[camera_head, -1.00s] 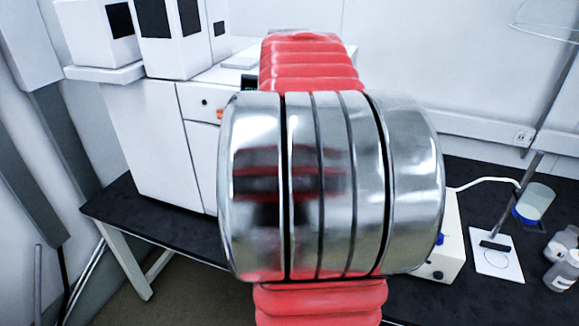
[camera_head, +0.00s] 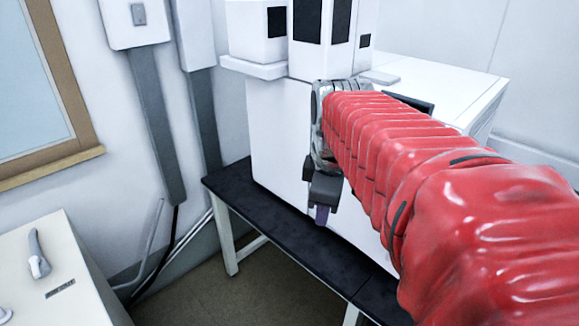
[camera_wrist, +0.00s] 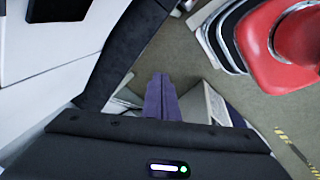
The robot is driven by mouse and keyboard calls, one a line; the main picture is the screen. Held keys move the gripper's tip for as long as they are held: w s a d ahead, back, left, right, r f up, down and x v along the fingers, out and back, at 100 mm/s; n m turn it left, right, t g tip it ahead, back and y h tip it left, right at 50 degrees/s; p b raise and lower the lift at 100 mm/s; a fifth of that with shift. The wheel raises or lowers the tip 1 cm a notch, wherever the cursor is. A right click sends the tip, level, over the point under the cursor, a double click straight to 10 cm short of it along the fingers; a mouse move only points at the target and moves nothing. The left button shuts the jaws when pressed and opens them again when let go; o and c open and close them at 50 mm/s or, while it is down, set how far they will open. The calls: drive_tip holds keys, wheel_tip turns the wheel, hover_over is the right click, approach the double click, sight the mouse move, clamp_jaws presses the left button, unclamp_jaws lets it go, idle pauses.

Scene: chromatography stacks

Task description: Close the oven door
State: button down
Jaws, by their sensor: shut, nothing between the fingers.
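The white chromatography instrument (camera_head: 285,130) stands on the black bench in the head view; I take it to be the oven. My red arm hides much of its front, so I cannot tell how its door stands. My gripper (camera_head: 321,215) is in front of the instrument, pointing down, with its purple fingers together and empty. In the wrist view the purple fingers (camera_wrist: 160,98) show pressed together, with nothing between them. A white panel (camera_wrist: 50,95) is close by at the left of that view; I cannot tell whether it is the door.
The black bench (camera_head: 240,195) runs under the instrument, with floor (camera_head: 225,300) open in front. A beige cabinet (camera_head: 65,275) with a grey handle (camera_head: 38,255) is at lower left. A wood-framed window (camera_head: 75,110) and grey wall conduits (camera_head: 150,120) are behind. Yellow-black tape (camera_wrist: 290,145) marks the floor.

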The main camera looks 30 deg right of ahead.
drive_tip(key=s+a+f+m+t, duration=0.1)
drive_tip(key=a+m, duration=0.3)
drive_tip(key=a, duration=0.4)
drive_tip(key=s+a+f+m+t+y, duration=0.1)
drive_tip(key=s+a+f+m+t, duration=0.1)
drive_tip(key=a, duration=0.6)
drive_tip(key=shift+s+a+f+m, duration=0.45)
drive_tip(key=shift+f+m, duration=0.65)
drive_tip(key=shift+m, duration=0.3)
drive_tip(key=shift+d, duration=0.1)
